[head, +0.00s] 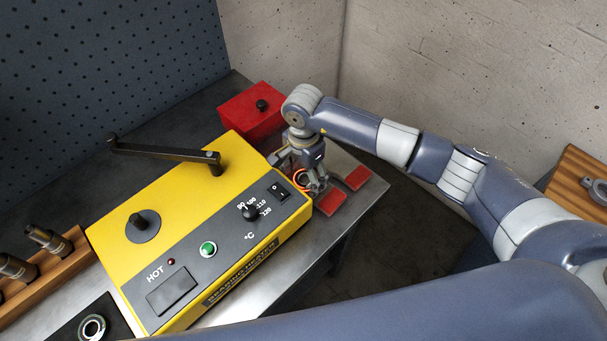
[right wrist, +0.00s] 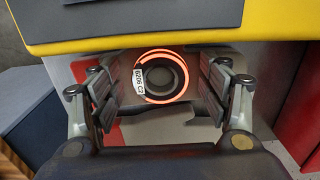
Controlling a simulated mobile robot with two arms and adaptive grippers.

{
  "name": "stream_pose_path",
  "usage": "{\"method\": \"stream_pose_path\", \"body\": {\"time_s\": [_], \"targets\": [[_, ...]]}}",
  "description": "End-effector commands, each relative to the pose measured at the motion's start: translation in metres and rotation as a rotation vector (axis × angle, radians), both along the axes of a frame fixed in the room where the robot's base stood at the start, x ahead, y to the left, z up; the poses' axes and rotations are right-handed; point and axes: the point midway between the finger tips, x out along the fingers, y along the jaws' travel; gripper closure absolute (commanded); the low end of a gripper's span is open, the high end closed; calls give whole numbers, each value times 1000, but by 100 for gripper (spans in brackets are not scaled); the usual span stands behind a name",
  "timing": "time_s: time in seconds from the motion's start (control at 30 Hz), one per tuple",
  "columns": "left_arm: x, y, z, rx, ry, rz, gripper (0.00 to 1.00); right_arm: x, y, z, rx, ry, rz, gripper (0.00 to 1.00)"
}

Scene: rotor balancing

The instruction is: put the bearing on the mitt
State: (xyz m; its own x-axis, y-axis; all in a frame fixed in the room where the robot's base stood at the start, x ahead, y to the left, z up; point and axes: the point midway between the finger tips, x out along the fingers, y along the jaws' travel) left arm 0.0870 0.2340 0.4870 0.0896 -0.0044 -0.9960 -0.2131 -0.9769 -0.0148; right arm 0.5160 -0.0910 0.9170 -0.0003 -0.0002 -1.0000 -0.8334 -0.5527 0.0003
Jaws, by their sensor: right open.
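The bearing (head: 299,179) shows a glowing orange ring and is partly covered by my right gripper in the head view. My left gripper is out of view.
The yellow bearing heater (head: 215,194) with a swing arm stands right beside my gripper. A red box (head: 252,110) with a black knob is behind. A second bearing (head: 92,327) sits on a black pad, near a wooden rack (head: 45,275). The table edge is close on the right.

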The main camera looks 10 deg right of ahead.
Motion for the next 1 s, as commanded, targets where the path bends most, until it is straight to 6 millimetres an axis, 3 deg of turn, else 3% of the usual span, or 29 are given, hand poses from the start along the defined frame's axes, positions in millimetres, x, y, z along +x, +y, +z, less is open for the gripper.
{"method": "stream_pose_path", "body": {"time_s": [0.07, 0.17, 0.6, 0.8, 1.0], "targets": [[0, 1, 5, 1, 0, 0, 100, 0, 0, 4, 0, 0, 0, 30], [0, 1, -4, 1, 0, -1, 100, 2, 0, 13, 1, -5, 0, 30], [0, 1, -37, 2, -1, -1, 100, 1, 0, 102, 1, -4, 2, 30], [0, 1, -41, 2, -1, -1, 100, 0, 0, 120, 0, -1, 0, 30], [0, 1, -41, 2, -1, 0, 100, 0, 0, 123, 0, 0, 0, 30]]}}
